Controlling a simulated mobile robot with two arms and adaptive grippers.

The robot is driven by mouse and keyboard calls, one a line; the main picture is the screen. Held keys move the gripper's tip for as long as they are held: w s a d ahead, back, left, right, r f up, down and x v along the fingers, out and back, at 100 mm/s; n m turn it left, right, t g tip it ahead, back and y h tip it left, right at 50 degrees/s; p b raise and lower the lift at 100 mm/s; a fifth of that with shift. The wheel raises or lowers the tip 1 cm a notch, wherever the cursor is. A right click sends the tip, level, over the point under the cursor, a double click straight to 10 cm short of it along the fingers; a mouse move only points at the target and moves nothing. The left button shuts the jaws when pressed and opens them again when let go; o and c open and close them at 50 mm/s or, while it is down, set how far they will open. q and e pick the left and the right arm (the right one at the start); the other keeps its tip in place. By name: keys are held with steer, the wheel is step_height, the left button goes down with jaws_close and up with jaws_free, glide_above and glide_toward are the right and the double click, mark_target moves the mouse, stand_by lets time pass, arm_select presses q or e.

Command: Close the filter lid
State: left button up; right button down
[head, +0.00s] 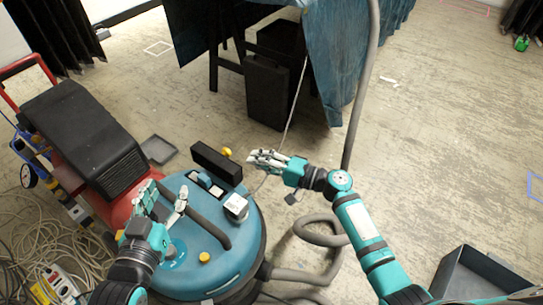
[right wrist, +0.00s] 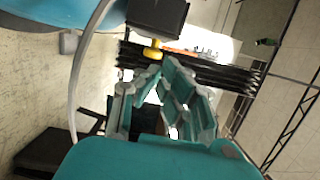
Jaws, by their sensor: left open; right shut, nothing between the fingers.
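The blue vacuum cleaner (head: 225,255) stands on the floor at the lower left of the head view. A black rectangular lid (head: 216,162) stands raised at the far edge of its top, behind an opening with white parts (head: 215,191). The lid also shows at the top of the right wrist view (right wrist: 158,14), beside a yellow knob (right wrist: 153,50). My right gripper (head: 262,159) is shut and empty, to the right of the lid and apart from it. My left gripper (head: 166,196) is open and empty above the left of the vacuum's top, near its dark handle.
A red and black machine (head: 85,140) stands left of the vacuum. Tangled cables (head: 35,235) lie at the lower left. A grey hose (head: 318,230) coils on the floor at the right. A grey open bin (head: 465,275) stands lower right. The middle-right floor is largely clear.

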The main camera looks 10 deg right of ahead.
arm_select(q)
steer(key=shift+s+a+f, duration=0.1)
steer(key=shift+f, duration=0.25)
arm_select(e)
steer(key=shift+s+a, duration=0.4)
steer(key=shift+s, duration=0.05)
steer(key=shift+r, duration=0.1)
steer(key=shift+s+a+r+n, duration=0.1)
steer(key=shift+r+n, duration=0.05)
steer(key=shift+n, duration=0.15)
